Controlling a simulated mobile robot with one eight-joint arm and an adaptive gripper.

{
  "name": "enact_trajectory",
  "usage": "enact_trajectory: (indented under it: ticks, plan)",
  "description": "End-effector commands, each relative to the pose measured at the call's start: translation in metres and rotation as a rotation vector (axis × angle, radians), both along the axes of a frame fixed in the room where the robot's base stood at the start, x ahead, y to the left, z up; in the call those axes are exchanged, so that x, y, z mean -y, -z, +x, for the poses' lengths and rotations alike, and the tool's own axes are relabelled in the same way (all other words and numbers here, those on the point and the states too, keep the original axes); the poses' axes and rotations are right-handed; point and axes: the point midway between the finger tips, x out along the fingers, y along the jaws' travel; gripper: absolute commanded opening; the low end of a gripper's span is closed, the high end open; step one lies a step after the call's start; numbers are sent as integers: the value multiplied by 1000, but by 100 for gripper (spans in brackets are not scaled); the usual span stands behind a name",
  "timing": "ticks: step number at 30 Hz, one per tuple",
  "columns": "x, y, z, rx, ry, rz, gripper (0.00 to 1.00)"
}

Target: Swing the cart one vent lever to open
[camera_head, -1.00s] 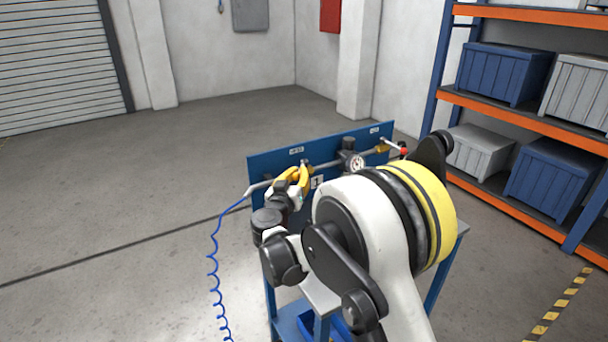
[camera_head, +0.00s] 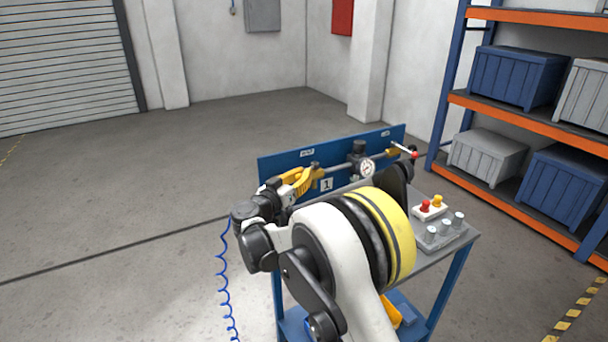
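Cart one has a blue panel (camera_head: 280,163) with a "1" plate (camera_head: 327,184) and a pipe with a round gauge (camera_head: 366,168). Two small labels on the panel are too small to read surely, so I cannot confirm which valve is the vent. At the pipe's right end, a brass valve (camera_head: 392,151) carries a lever with a red tip (camera_head: 414,155), slanting down-right across the pipe line. My gripper (camera_head: 300,180), with yellow fingers, is at the panel's left end, close to the left valve (camera_head: 316,169). Its fingertips and any lever there are unclear; contact cannot be told.
The cart top (camera_head: 428,262) holds a box with red and yellow buttons (camera_head: 430,208) and a grey block with several pegs (camera_head: 445,232). A blue coiled hose (camera_head: 222,285) hangs at left. An orange-blue rack (camera_head: 530,118) with crates stands right. Floor at left is clear.

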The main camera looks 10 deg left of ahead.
Motion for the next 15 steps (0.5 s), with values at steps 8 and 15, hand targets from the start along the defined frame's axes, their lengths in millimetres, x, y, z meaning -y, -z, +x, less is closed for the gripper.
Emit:
enact_trajectory:
  ticks: [8, 15]
  plan:
    - [0, -1, 0, 1, 0, -2, 31]
    - [-2, -1, -4, 1, -1, -2, 31]
